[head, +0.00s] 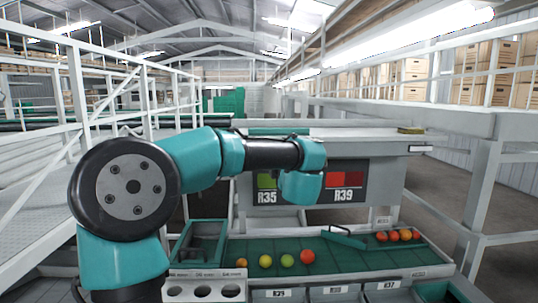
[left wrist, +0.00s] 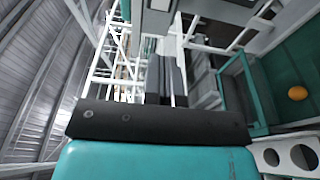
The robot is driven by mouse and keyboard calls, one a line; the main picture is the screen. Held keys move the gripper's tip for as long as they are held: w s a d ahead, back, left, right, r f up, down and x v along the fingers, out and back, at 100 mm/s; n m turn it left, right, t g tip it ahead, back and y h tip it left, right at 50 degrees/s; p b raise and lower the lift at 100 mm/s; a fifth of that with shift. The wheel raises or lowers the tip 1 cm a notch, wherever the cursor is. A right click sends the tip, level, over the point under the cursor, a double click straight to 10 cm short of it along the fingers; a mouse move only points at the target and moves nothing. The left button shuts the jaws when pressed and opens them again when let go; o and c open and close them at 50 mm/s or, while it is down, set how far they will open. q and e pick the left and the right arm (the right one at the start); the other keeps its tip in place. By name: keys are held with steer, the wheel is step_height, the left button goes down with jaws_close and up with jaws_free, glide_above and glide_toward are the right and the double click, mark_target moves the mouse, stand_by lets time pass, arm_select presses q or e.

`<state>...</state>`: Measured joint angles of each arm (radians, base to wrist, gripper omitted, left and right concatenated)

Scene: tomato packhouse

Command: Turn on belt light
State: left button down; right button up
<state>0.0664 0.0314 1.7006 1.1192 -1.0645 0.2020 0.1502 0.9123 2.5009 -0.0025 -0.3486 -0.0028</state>
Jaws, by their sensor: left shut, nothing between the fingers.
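My left arm reaches across the head view from the left; its last teal link hangs in front of the sign panel, and the fingers are not clear there. In the left wrist view two dark fingers of my left gripper (left wrist: 165,62) stand together, shut and empty. My right gripper is not in view. A long bright lamp (head: 425,35) runs overhead at the upper right; I cannot tell whether it is the belt light. No switch can be made out for certain. The green belt (head: 343,258) lies below, carrying several tomatoes.
A dark panel with R35 and R39 signs (head: 347,188) stands behind the belt. A green tray (head: 203,240) sits at the belt's left end, near a plate with round holes (head: 203,291). White railings (head: 110,95) stand left, a white post (head: 484,190) right.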

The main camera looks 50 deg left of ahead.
arm_select(q)
steer(key=shift+a, duration=0.1)
steer(key=x, duration=1.3)
steer(key=shift+w+a, duration=0.3)
steer(key=shift+f, duration=0.1)
